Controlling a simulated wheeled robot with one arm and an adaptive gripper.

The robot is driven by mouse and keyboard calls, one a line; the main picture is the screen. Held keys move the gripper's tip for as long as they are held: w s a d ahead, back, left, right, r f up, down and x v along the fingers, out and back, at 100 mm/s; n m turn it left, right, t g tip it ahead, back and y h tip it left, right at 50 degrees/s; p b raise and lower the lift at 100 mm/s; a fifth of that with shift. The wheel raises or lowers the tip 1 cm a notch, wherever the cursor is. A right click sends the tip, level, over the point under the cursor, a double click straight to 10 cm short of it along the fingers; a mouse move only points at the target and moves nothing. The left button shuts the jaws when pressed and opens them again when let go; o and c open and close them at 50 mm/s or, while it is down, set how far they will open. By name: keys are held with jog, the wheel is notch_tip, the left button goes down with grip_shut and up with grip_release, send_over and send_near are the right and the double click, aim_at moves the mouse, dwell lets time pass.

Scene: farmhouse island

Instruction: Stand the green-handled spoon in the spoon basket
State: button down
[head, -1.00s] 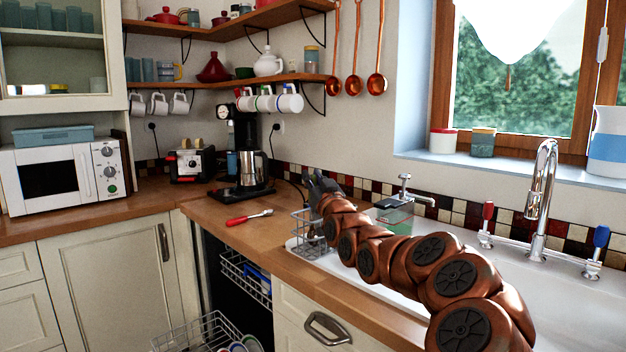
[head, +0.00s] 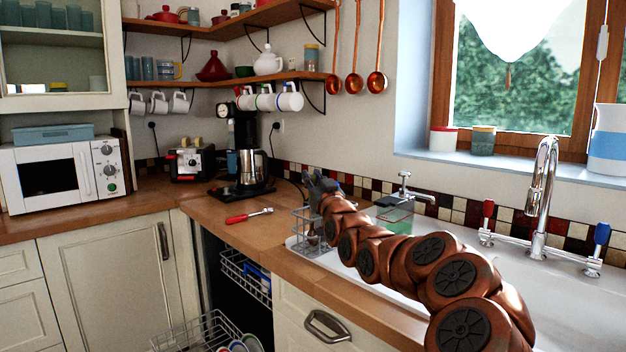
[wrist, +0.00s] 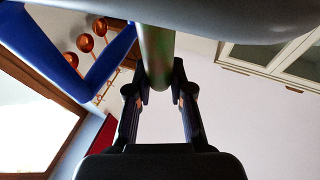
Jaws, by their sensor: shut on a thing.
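My gripper (head: 318,187) is at the far end of my copper-coloured arm, over the left end of the sink. In the wrist view my gripper (wrist: 160,95) is shut on a green, rod-like handle (wrist: 157,58), which I take to be the green-handled spoon. The handle's upper part passes out of sight behind a grey shape, and I cannot make out the spoon's bowl. The spoon basket (head: 301,238), of grey wire, stands at the sink's left end, just below my gripper and partly hidden by my arm. I cannot tell whether the spoon is inside it.
A red-handled tool (head: 248,216) lies on the wooden counter left of the basket. A coffee maker with a steel jug (head: 253,170) stands behind it. A green soap dispenser (head: 396,216) stands right of my gripper. A blue angled shape (wrist: 90,75) shows close in the wrist view.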

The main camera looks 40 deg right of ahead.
jog(key=c, duration=1)
grip_release()
jog(key=shift+o, duration=0.2)
jog(key=o, duration=0.6)
jog(key=shift+c, duration=0.2)
jog(key=b+v, duration=0.3)
jog(key=b, duration=0.1)
jog(key=shift+s+f, duration=0.2)
jog(key=shift+f, duration=0.1)
jog(key=b+v, duration=1)
jog(key=shift+s+a+r, duration=0.2)
jog(key=shift+s, duration=0.05)
